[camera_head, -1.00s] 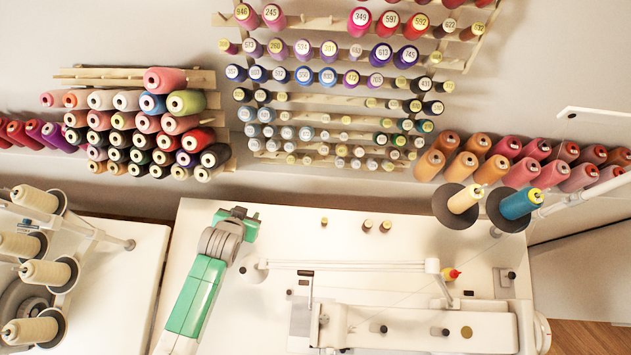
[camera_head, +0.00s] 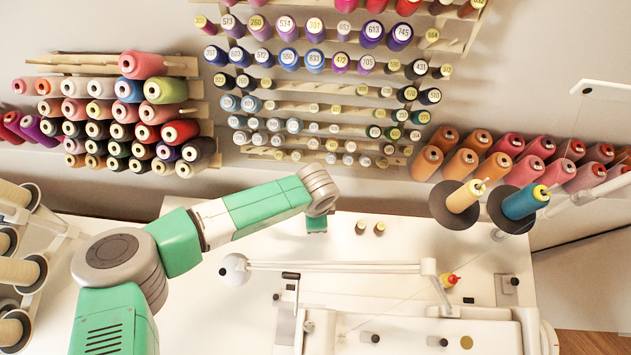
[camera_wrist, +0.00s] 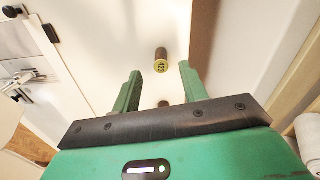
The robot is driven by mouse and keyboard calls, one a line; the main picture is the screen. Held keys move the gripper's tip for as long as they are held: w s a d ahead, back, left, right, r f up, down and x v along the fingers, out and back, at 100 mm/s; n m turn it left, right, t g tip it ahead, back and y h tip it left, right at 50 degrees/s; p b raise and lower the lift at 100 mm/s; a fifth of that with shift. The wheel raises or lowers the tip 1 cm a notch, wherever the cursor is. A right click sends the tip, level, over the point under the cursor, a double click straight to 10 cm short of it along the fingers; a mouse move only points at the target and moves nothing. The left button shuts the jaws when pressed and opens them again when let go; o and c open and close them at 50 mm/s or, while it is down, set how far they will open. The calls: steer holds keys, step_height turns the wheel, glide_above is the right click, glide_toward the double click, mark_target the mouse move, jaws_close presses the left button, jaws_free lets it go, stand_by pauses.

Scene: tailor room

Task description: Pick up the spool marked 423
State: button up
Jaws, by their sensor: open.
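A small brown spool with a yellow top (camera_wrist: 161,66) shows in the wrist view, between and beyond my fingertips. Its small, turned label seems to read 423. My gripper (camera_wrist: 159,78) is open, with nothing between its fingers that I can see touching them. Another spool (camera_wrist: 163,103) shows partly, nearer the gripper's body. In the head view my gripper (camera_head: 316,226) hangs over the back of the white sewing table. Two small spools (camera_head: 361,227) (camera_head: 380,229) stand just right of it; their labels are too small to read there.
The sewing machine (camera_head: 340,267) and its thread stand with a cream cone (camera_head: 464,197) and a blue cone (camera_head: 522,203) are at front and right. Wall racks of spools (camera_head: 320,107) rise behind the table.

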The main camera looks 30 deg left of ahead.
step_height(320, 180, down, 5)
steer(key=shift+f+b, duration=0.1)
steer(key=shift+b, duration=0.5)
steer(key=shift+a, duration=0.1)
steer(key=shift+c, duration=0.2)
jaws_close()
step_height(320, 180, up, 10)
steer(key=p, duration=0.2)
